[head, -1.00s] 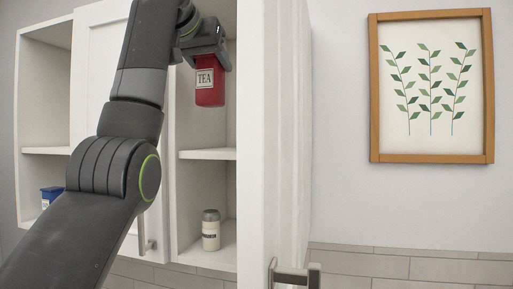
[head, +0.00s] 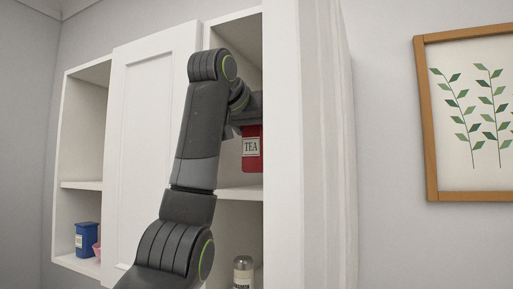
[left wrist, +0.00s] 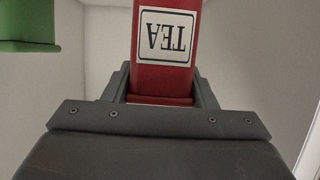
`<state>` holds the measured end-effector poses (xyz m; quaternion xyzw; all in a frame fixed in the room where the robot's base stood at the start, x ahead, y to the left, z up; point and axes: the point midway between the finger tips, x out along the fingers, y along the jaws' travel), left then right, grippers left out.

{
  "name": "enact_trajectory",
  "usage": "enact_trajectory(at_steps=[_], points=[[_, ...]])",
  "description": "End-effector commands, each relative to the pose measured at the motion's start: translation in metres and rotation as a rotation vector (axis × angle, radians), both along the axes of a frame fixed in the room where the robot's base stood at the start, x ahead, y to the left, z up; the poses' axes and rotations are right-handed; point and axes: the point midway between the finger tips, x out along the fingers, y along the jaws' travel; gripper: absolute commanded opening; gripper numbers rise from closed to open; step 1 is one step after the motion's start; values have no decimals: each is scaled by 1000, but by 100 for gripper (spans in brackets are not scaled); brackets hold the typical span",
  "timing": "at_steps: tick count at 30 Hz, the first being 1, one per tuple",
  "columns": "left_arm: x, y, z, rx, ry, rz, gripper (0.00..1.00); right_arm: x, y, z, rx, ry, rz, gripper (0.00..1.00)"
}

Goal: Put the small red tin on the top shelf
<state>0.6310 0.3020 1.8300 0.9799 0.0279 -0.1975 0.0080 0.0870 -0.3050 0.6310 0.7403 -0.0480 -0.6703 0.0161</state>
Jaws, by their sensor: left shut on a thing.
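The small red tin (head: 253,150) has a white label reading TEA. In the head view it is upright inside the right-hand cabinet opening, a little above the middle shelf (head: 240,192). My left gripper (head: 249,115) is shut on it from above; its fingers are largely hidden behind my arm and the cabinet door. In the left wrist view the tin (left wrist: 166,45) sits between the jaws (left wrist: 165,95), its label upside down. My right gripper is in neither view.
An open white door (head: 300,140) hides the compartment's right side. A jar (head: 243,272) stands on the lower shelf. A green thing (left wrist: 28,25) shows in the left wrist view.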

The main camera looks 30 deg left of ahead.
Motion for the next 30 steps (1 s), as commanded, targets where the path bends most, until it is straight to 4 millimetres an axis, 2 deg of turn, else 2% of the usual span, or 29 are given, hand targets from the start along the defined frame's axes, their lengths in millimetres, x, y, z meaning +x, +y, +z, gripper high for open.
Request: enact_trajectory(at_steps=[2,5,10,15,25,26,30], points=[[0,0,-5,1,-2,1,24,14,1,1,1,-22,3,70],[0,1,-16,3,-1,1,24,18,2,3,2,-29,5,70],[0,0,-31,3,-2,1,24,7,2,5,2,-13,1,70],[-1,0,-36,1,-2,0,24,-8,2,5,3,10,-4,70],[-1,0,-41,1,-2,0,24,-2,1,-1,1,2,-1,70],[-1,0,-40,1,-1,0,56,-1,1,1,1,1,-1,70],[-1,0,-39,1,-1,0,73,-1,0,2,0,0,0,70]])
